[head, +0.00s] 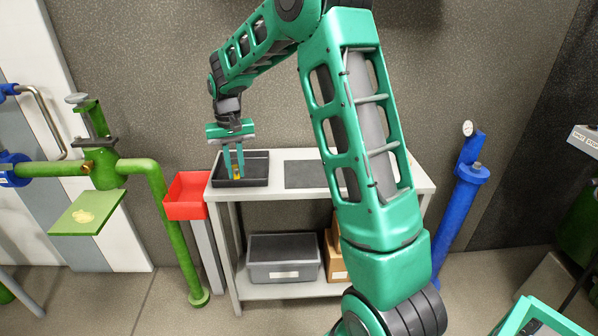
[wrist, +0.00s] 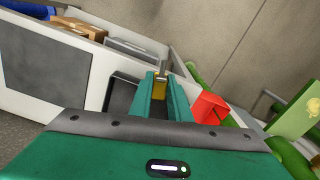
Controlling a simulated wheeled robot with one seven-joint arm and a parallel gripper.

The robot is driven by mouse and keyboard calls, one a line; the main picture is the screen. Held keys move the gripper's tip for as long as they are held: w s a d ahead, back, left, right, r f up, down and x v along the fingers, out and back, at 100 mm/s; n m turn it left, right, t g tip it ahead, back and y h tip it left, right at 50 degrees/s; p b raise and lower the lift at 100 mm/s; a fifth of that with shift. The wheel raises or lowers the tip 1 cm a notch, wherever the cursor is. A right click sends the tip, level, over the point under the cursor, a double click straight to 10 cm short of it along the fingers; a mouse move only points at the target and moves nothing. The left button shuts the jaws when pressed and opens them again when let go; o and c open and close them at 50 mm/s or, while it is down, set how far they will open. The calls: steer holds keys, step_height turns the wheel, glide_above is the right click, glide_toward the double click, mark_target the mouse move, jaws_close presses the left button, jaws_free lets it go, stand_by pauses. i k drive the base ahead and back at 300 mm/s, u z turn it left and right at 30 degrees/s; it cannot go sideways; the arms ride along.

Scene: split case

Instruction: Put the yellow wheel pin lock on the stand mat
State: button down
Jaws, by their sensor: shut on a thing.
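The yellow wheel pin lock (head: 236,172) is small and mostly hidden between the fingers of my gripper (head: 235,177). In the wrist view the lock (wrist: 160,97) shows yellow, with a grey metal part beyond it, between the two teal fingers of my gripper (wrist: 162,88). My gripper is shut on it and points down over the black tray (head: 258,165). I cannot tell whether the lock touches the tray floor. The stand mat (head: 305,175) is a flat dark grey rectangle on the white stand, right of the tray, and its visible part is bare.
The white stand (head: 279,155) holds a grey bin (head: 284,264) and cardboard boxes (head: 335,264) on its lower shelf. A red bin (head: 186,194) is left of the stand. Green pipes (head: 165,210) and a green plate (head: 70,226) stand farther left. My arm partly covers the stand's right side.

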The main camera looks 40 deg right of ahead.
mark_target(314, 174)
steer(key=i, duration=0.85)
steer(key=z, duration=0.05)
